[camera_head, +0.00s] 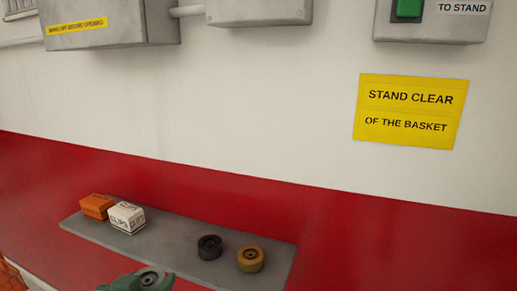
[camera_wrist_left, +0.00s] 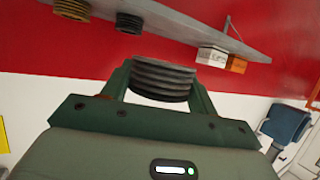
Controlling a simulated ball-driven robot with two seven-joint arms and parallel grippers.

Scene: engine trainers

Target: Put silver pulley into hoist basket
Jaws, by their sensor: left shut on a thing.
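My left gripper (camera_head: 138,282) is at the bottom edge of the head view, in front of the grey shelf. It is shut on the silver pulley (camera_head: 150,278), a grey ribbed wheel with a dark centre. In the left wrist view the silver pulley (camera_wrist_left: 163,78) sits between the two green fingers of my left gripper (camera_wrist_left: 160,88), clear of the shelf. I cannot make out the hoist basket in either view. My right gripper is not in view.
The grey shelf (camera_head: 180,254) holds an orange box (camera_head: 96,206), a white box (camera_head: 127,217), a black pulley (camera_head: 209,247) and a brass-coloured pulley (camera_head: 250,259). An unclear orange thing (camera_head: 10,275) shows at the lower left. A blue chair (camera_wrist_left: 285,124) shows in the left wrist view.

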